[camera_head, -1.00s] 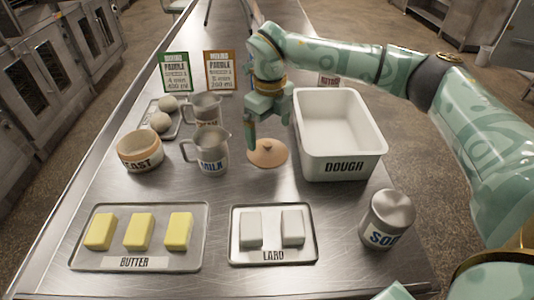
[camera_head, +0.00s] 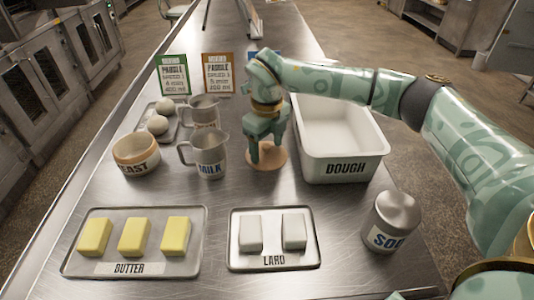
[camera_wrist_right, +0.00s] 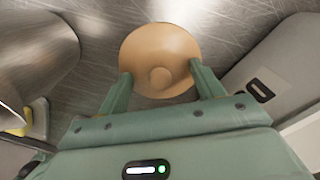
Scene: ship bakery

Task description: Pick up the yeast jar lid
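The yeast jar lid (camera_head: 278,160) is a tan round disc lying flat on the steel table, left of the dough tub. In the right wrist view the lid (camera_wrist_right: 160,40) shows its small round knob in the middle. My right gripper (camera_head: 266,155) points down over the lid. In the right wrist view its two fingers (camera_wrist_right: 160,74) are spread, one on each side of the knob with gaps between; contact with the lid cannot be told. The open yeast jar (camera_head: 137,153), whitish with a tan rim, stands to the left. My left gripper is out of view.
The white dough tub (camera_head: 345,166) stands close right of my gripper. The milk jug (camera_head: 210,155) is close left, with another jug (camera_head: 204,108) behind. Butter tray (camera_head: 187,264), lard tray (camera_head: 273,262) and soda can (camera_head: 392,220) are in front. Recipe cards (camera_head: 218,73) stand behind.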

